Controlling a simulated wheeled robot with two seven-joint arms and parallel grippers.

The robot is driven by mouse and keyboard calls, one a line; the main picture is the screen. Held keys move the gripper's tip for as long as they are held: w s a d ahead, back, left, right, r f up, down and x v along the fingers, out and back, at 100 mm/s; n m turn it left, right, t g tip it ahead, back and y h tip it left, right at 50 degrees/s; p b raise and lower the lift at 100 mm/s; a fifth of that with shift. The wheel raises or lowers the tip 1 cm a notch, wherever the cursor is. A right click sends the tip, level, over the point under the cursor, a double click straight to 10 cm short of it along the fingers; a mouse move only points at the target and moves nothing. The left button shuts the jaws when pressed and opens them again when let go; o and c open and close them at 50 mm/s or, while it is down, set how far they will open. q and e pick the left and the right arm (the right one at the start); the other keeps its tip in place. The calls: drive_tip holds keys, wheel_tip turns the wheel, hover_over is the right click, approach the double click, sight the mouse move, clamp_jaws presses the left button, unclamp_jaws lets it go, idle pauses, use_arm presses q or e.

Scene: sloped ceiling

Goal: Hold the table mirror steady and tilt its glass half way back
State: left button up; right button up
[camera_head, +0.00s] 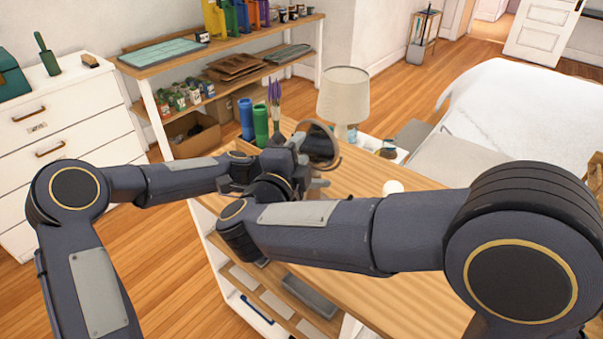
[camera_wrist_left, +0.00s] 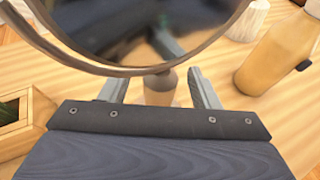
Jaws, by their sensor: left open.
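The round table mirror (camera_head: 323,146) stands on the wooden table, its dark glass facing me at a slant. In the left wrist view its framed glass (camera_wrist_left: 150,25) fills the top, above a short post (camera_wrist_left: 160,88). My left gripper (camera_wrist_left: 156,84) is open, with one finger on each side of the post; I see no clear contact. The mirror's base is mostly hidden.
On the table (camera_head: 360,225), a blue cylinder (camera_head: 247,118) and a green cylinder (camera_head: 261,125) stand left of the mirror. A lamp (camera_head: 344,95) stands behind it. In the left wrist view a tan bottle (camera_wrist_left: 278,55) is close right and a wooden box (camera_wrist_left: 22,118) close left.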

use_arm(q)
drive_tip(key=shift+w+d+f, duration=0.1)
drive_tip(key=shift+w+d, duration=0.05)
drive_tip(key=shift+d, duration=0.1)
clamp_jaws()
idle(0.3)
use_arm(e)
drive_tip(key=shift+c, duration=0.3)
